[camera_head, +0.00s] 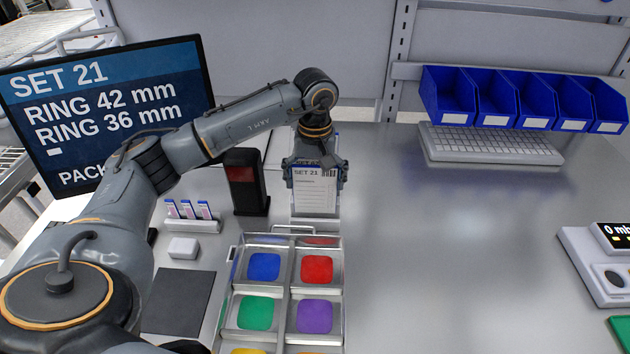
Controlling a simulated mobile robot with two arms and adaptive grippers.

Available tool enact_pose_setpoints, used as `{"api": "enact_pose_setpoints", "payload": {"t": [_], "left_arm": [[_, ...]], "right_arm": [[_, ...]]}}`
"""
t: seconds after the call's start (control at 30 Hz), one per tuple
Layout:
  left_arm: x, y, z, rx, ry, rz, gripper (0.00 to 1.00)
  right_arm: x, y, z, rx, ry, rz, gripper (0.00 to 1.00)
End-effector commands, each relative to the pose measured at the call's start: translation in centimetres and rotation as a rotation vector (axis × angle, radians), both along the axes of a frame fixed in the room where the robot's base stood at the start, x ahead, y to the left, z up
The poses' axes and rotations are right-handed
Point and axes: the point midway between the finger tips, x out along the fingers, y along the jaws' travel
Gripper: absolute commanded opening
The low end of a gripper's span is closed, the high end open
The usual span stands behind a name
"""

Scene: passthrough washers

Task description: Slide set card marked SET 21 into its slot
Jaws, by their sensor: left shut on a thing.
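The white set card (314,190) with the printed words SET 21 and a barcode is upright, facing the camera, behind the far edge of the metal tray. My left gripper (316,164) is shut on the card's top part, and its jaws partly cover that edge. Around and below the card is what looks like a clear or metal holder (316,212); I cannot tell how far the card sits in it. My right gripper is out of view.
The metal tray (284,291) has coloured compartments. A black device (245,182) stands left of the card, near a small rack (192,224). A monitor (105,105) is at the left. Blue bins (522,100) and a keyboard (490,145) are at the back right. The table's middle right is clear.

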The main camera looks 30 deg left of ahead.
Motion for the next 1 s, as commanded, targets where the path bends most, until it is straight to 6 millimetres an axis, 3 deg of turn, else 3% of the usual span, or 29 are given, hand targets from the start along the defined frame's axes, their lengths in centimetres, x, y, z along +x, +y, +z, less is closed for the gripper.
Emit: {"api": "enact_pose_setpoints", "payload": {"t": [1.0], "left_arm": [[-0.01,0.00,-0.77,0.000,0.000,0.000,0.66]], "right_arm": [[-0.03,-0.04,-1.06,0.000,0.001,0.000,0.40]]}}
